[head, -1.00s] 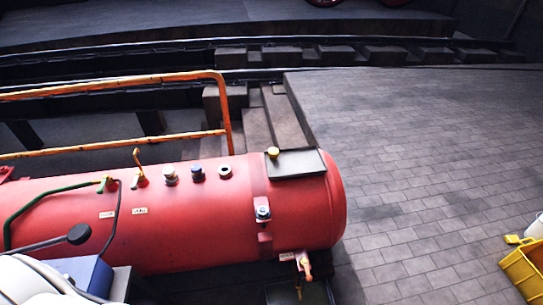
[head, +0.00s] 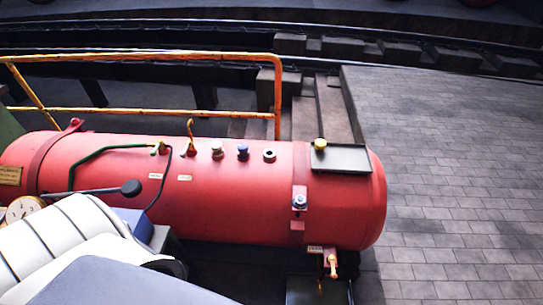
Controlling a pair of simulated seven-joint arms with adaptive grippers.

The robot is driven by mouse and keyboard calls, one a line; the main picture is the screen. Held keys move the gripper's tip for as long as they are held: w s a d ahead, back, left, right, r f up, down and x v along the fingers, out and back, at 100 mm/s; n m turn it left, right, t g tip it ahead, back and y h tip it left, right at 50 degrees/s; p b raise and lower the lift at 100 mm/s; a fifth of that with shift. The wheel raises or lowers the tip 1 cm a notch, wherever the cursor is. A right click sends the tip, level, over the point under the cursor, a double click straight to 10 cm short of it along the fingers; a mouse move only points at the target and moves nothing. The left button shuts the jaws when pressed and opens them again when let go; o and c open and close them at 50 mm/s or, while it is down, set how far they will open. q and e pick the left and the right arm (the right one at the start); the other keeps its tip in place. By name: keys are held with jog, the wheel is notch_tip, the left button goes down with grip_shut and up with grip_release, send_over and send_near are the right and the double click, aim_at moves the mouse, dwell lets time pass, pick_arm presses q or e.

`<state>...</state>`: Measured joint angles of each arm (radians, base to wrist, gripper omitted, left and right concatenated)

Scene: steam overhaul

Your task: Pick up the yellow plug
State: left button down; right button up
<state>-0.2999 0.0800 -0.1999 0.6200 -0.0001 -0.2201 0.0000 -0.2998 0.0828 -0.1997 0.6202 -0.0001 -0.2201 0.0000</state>
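The yellow plug (head: 319,144) is a small round knob-like piece. It sits at the far left edge of a dark flat tray (head: 342,160) on top of the red tank (head: 250,205), near the tank's right end. An open port (head: 269,155) with a pale rim and dark centre is on the tank's top, left of the tray. Neither of my grippers is in view.
An orange-yellow railing (head: 150,110) runs behind the tank. A brass-coloured valve (head: 333,268) hangs at its lower right front. A lever with a black knob (head: 131,188) sticks out in front at left. Open paved floor (head: 450,170) lies to the right, with steps (head: 325,105) behind.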

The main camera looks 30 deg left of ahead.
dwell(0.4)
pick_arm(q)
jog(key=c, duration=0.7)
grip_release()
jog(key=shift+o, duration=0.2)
